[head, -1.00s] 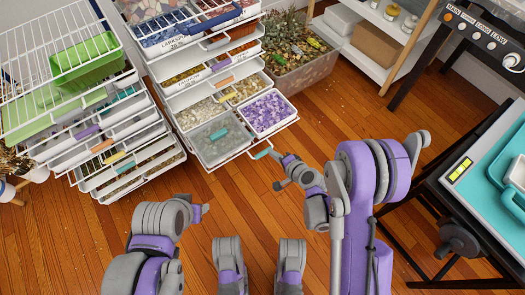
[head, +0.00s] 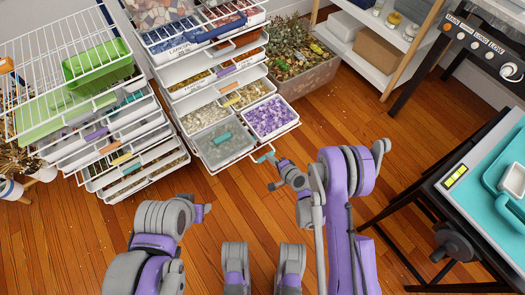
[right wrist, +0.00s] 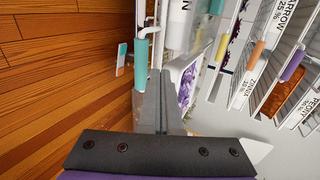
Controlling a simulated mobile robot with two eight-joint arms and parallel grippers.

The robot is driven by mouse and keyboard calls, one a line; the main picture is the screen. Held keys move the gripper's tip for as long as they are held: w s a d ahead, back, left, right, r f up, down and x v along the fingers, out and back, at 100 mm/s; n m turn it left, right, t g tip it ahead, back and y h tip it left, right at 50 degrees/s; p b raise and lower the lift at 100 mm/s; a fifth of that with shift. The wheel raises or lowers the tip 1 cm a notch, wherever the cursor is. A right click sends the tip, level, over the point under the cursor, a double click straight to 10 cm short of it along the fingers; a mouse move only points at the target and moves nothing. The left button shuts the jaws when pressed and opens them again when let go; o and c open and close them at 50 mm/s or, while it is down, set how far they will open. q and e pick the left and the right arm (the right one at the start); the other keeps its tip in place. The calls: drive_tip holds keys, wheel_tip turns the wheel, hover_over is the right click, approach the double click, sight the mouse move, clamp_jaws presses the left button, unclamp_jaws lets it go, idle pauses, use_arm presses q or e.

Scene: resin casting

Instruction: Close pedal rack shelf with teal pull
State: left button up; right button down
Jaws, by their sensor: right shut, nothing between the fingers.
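In the right wrist view a teal pull (right wrist: 141,52) stands just beyond the fingertips. My right gripper (head: 274,171) is close in front of the shelf's pull; its fingers (right wrist: 160,85) are together and empty. I cannot tell whether they touch the pull or shelf. My left gripper (head: 203,208) is low at left, away from the rack; its jaw opening is unclear.
Another white rack (head: 95,150) with several shelves and coloured pulls stands at left, a green bin (head: 97,62) on top. A planter (head: 305,75) stands right of the pedal rack. A bench with a teal mat (head: 480,180) is at right. Wooden floor between is clear.

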drive_tip(key=p+x, duration=0.1)
drive_tip(key=x, duration=0.4)
drive_tip(key=shift+a+f, duration=0.1)
drive_tip(key=shift+w+a+f, duration=0.25)
drive_tip(key=shift+w+a, duration=0.05)
drive_tip(key=shift+w, duration=0.15)
drive_tip(key=shift+w, duration=0.1)
